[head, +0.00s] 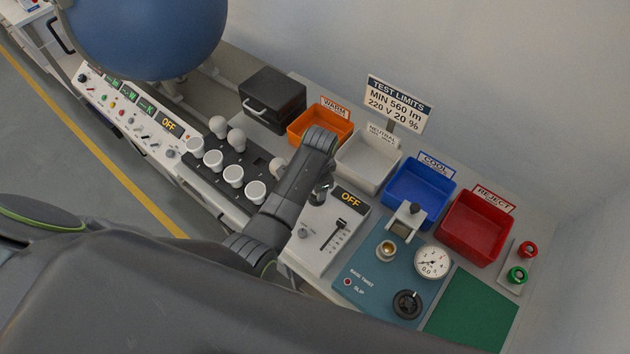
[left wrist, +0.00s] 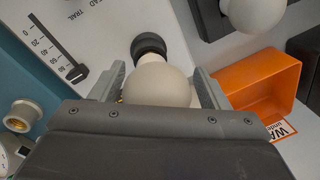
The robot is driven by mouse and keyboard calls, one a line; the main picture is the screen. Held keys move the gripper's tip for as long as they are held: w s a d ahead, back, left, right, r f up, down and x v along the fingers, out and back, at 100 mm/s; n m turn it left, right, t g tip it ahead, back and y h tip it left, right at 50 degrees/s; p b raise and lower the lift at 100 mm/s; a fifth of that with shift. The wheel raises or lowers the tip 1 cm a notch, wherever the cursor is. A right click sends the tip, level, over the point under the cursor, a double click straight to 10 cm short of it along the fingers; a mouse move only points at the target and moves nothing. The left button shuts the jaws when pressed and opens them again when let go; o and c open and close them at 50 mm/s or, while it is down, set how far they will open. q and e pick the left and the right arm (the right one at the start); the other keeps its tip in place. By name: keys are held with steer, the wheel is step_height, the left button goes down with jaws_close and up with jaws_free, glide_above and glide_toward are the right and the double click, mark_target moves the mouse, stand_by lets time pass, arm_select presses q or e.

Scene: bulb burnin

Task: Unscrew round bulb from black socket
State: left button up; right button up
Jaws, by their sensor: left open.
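In the left wrist view the round bulb (left wrist: 160,85) is cream white, with its narrow neck in the black socket (left wrist: 148,45). My left gripper (left wrist: 158,76) is open, with one finger on each side of the bulb. I cannot tell whether the fingers touch it. The gripper body hides the near part of the bulb. In the head view my left arm reaches over the panel marked OFF (head: 350,199), and its wrist hides the bulb. My right gripper is not in view.
A rack (head: 234,165) of several white bulbs stands left of the arm. The orange WARM bin (head: 298,132), white neutral bin (head: 366,164), blue COOL bin (head: 418,190) and red REJECT bin (head: 473,228) line the back. A slider (head: 334,234) and a teal base-twist panel (head: 365,285) lie to the right.

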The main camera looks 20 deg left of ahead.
arm_select(q)
steer(key=m, duration=0.6)
steer(key=shift+w+m+h, duration=0.3)
steer(key=shift+w+h, duration=0.05)
steer(key=shift+h, duration=0.05)
steer(key=m, duration=0.4)
steer(key=m+h, duration=0.1)
steer(key=m, duration=0.1)
steer(key=shift+w+m, duration=0.3)
steer(key=shift+w, duration=0.05)
